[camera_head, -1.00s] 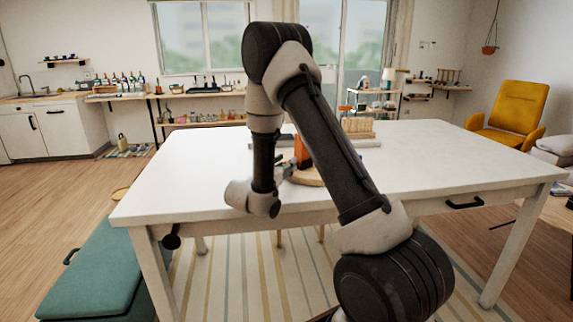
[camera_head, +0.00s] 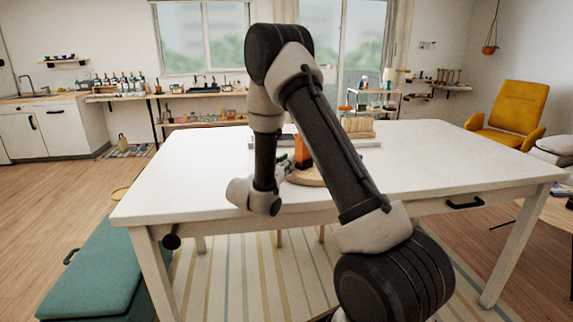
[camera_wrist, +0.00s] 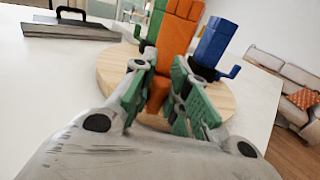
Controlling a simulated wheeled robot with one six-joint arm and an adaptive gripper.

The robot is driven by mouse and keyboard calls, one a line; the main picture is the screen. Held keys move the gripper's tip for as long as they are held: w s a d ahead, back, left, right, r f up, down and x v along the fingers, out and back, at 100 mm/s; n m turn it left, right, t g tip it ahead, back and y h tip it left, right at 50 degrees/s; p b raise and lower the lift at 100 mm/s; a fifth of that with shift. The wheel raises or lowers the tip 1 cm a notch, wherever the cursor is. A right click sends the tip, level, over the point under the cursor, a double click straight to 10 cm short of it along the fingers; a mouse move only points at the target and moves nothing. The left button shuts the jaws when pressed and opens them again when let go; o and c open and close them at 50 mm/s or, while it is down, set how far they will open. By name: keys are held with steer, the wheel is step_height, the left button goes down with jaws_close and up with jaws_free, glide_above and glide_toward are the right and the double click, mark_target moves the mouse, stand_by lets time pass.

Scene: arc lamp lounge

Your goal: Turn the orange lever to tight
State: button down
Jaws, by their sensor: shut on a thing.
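The orange lever piece (camera_wrist: 179,35) stands upright on a round wooden base (camera_wrist: 228,100) in the wrist view, between a green piece (camera_wrist: 154,22) and a blue piece (camera_wrist: 214,42). My gripper (camera_wrist: 164,88) is shut on the low, near part of the orange lever, with a green-padded finger on each side. In the head view the orange block (camera_head: 303,152) and part of the base (camera_head: 305,178) show on the white table (camera_head: 440,160). My arm hides much of them there. I see no mark for tight.
A flat grey tool with a black handle (camera_wrist: 70,26) lies on the table to the left of the base. A wooden rack (camera_head: 358,127) stands behind on the table. The table's right side is clear. A green bench (camera_head: 95,270) stands at the left.

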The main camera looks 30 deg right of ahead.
steer(key=shift+w+a+m+g+h, duration=0.2)
steer(key=shift+m+g+h, duration=0.25)
steer(key=shift+g, duration=0.35)
steer(key=shift+w+a+m+g+h, duration=0.15)
steer(key=shift+m+g+h, duration=0.2)
steer(key=shift+m+g, duration=0.35)
steer(key=shift+w+a+m+g+h, duration=0.1)
steer(key=shift+w+m+g+h, duration=0.1)
steer(key=shift+m+g, duration=0.6)
steer(key=shift+w+d+m+g+h, duration=0.1)
steer(key=shift+w+m+g+h, duration=0.2)
steer(key=shift+g, duration=0.75)
steer(key=shift+w+a+m+g+h, duration=0.1)
steer(key=shift+m+g, duration=0.55)
steer(key=shift+g, duration=0.6)
steer(key=c, duration=1.4)
jaws_free()
steer(key=shift+o, duration=0.2)
steer(key=a, duration=1.2)
